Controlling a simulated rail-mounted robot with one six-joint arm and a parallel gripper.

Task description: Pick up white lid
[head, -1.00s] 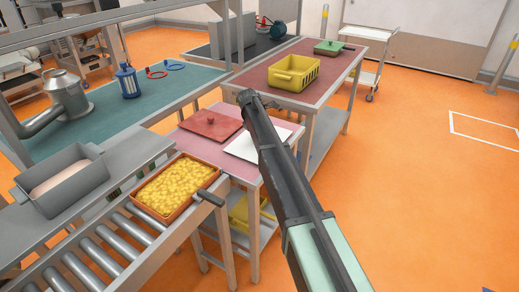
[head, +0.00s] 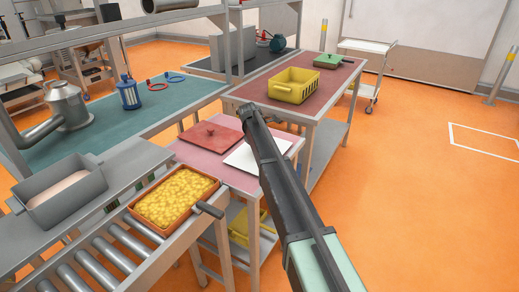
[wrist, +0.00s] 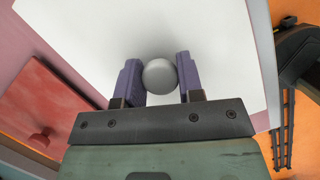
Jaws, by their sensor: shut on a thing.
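The white lid (head: 240,160) is a flat, pale square plate on the pink top of a small table, just right of the red lid. It fills much of the wrist view (wrist: 80,35), with a round grey knob (wrist: 160,75) standing up from it. My gripper (wrist: 158,66) has its two purple fingers on either side of this knob and is shut on it. In the head view my dark arm crosses in from the lower right and hides the lid's right part and the knob.
The red lid (head: 205,136) lies close on the left. A tray of yellow pieces (head: 172,199) stands on the roller conveyor in front. A yellow crate (head: 293,87) and a green-lidded pan (head: 330,62) stand on the table behind. The orange floor at right is open.

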